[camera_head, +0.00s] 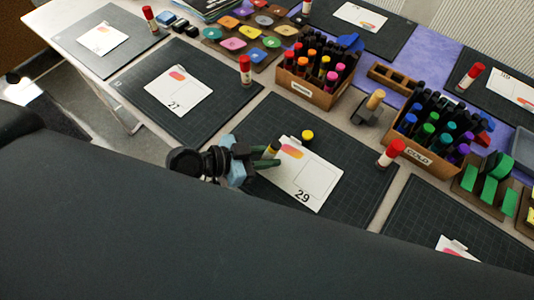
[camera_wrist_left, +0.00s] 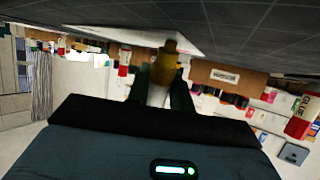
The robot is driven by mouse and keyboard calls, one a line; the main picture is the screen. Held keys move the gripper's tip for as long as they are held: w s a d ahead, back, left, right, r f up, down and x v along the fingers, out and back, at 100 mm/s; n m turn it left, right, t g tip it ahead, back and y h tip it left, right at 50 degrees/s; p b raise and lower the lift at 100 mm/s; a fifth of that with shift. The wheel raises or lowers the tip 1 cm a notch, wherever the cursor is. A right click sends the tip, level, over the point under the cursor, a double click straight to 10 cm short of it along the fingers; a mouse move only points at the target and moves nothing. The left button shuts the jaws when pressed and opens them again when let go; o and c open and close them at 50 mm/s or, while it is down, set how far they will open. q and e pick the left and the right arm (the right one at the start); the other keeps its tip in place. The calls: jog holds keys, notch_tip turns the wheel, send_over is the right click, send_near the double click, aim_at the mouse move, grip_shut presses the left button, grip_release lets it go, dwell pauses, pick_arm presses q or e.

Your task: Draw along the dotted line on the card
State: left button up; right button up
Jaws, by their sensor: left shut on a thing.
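My left gripper (camera_head: 262,160) comes in from the left at the card's left edge and is shut on a yellow marker (camera_head: 272,149). The marker also shows between the fingers in the left wrist view (camera_wrist_left: 165,68), its end close to the card; I cannot tell whether it touches. The white card numbered 29 (camera_head: 302,192) lies on a dark gridded mat (camera_head: 352,165). It has an orange-pink patch and a thin outlined area; the dotted line is too small to make out. A yellow cap (camera_head: 307,136) sits near the card's top edge. My right gripper is not in view.
A red-capped glue stick (camera_head: 391,152) stands right of the card. Behind are a box of warm-coloured markers (camera_head: 303,90), a box of cool-coloured markers (camera_head: 420,151) and a stamp (camera_head: 370,106). Another mat with card 27 (camera_head: 178,91) lies at left.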

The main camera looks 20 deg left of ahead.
pick_arm(q)
jog(key=shift+f, duration=0.1)
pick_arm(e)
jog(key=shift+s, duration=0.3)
pick_arm(q)
jog(key=shift+d, duration=0.2)
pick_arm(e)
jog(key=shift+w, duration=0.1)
pick_arm(q)
jog(key=shift+s+d, duration=0.3)
jog(key=shift+d, duration=0.35)
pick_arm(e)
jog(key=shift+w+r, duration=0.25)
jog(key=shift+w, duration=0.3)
pick_arm(q)
jog(key=shift+s+d, duration=0.1)
jog(key=shift+d, duration=0.1)
jog(key=shift+s+d+p, duration=0.25)
jog(key=shift+d+p, duration=0.1)
jog(key=shift+d, duration=0.3)
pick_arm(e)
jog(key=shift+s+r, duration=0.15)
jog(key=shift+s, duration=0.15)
pick_arm(q)
jog(key=shift+d, duration=0.1)
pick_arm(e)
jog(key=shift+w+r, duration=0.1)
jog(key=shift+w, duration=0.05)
